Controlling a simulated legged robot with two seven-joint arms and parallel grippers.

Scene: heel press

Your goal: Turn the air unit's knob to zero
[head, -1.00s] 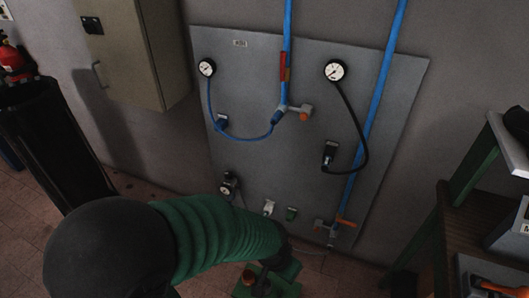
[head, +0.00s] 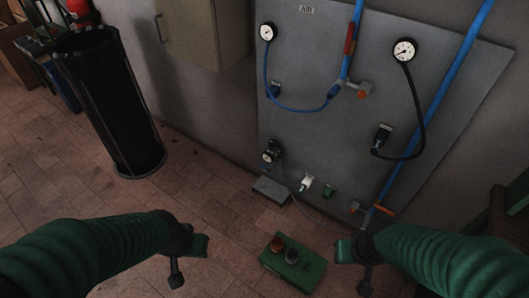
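The grey panel with an "AIR" label (head: 306,9) is on the wall at the upper right. A small unit with a round gauge and dark body (head: 270,152) sits low on its left side; which part is its knob is too small to tell. Two larger white gauges, one at the upper left (head: 267,32) and one at the upper right (head: 404,50), are above. My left gripper (head: 188,260) is at the lower left, well apart from the panel. My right gripper (head: 355,262) is at the lower right, below the panel. Neither visibly holds anything; their finger openings are unclear.
A green box (head: 308,272) with red and dark round tops is on the floor between my grippers. A grey box (head: 271,190) is by the panel's foot. Blue pipes, orange-handled valves (head: 384,210) and hoses cross the panel.

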